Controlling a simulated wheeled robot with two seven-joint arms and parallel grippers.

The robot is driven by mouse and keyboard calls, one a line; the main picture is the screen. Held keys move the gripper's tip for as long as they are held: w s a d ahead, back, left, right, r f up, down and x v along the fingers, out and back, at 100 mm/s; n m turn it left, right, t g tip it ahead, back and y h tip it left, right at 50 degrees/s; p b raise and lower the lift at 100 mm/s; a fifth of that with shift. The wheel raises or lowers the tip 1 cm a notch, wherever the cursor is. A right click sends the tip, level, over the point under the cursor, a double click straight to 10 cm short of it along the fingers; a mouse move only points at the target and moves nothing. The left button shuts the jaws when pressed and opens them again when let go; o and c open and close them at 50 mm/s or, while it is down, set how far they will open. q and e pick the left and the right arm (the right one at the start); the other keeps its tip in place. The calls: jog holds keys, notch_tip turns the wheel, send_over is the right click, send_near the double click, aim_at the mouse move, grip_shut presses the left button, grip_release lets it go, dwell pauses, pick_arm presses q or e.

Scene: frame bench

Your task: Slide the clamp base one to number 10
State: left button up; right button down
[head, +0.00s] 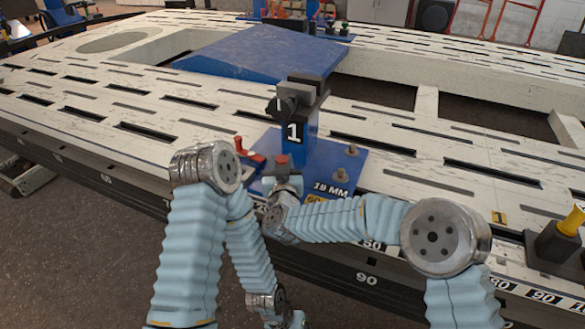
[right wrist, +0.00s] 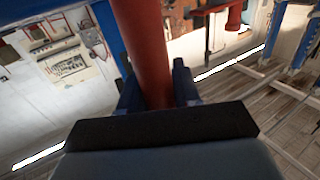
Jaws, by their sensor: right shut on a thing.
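The clamp base one (head: 294,140) is a blue upright post with a white "1" and a dark clamp head, on a blue plate marked "19 MM". It stands upright at the near edge of the slotted bench. My right gripper (head: 283,182) is at the near side of its plate, just below a red knob. In the right wrist view a red post (right wrist: 145,50) stands between the fingers, and the gripper is shut on it. My left arm folds down toward the bottom edge, and its gripper does not show clearly. I cannot single out the number 10 mark with certainty.
The pale bench top (head: 420,160) has many slots and large openings. Numbers run along its dark front edge, including a 90 (head: 367,279). A dark block with a yellow knob (head: 571,221) stands at the right edge. A blue ramp-like panel (head: 262,52) lies behind.

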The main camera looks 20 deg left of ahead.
pick_arm(q)
jog(key=shift+a, duration=0.2)
pick_arm(e)
jog(key=shift+s+a, duration=0.35)
jog(key=shift+a, duration=0.3)
jog(key=c, duration=0.9)
grip_release()
jog(key=shift+w+d, duration=0.1)
jog(key=shift+w, duration=0.05)
pick_arm(q)
jog(key=shift+s, duration=0.1)
pick_arm(e)
jog(key=shift+d, duration=0.1)
